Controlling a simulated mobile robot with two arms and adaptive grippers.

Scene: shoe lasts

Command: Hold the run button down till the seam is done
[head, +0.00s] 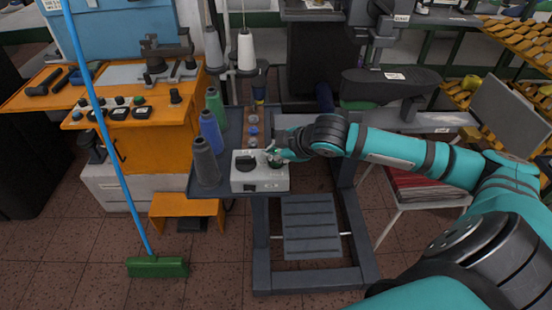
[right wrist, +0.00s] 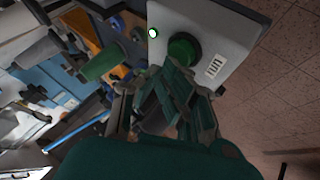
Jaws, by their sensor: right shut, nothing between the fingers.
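The control box (head: 258,180) is a pale box on the front edge of the sewing stand, with a dark round knob (head: 245,163) on its left part. In the right wrist view the box (right wrist: 225,30) carries a round green button (right wrist: 183,48), a small bright white lamp (right wrist: 153,32) and a printed label (right wrist: 215,66). My right gripper (head: 273,156) is at the box's top right; it also shows in the right wrist view (right wrist: 188,82). It is shut and empty, its fingertips close to the green button. I cannot tell whether they touch it. My left gripper is out of view.
Green (head: 215,106), blue (head: 210,134) and dark grey (head: 205,160) thread cones stand close left of the box. A green broom (head: 158,266) leans at the left. A treadle (head: 310,226) lies below. A chair with red sheets (head: 425,185) stands right.

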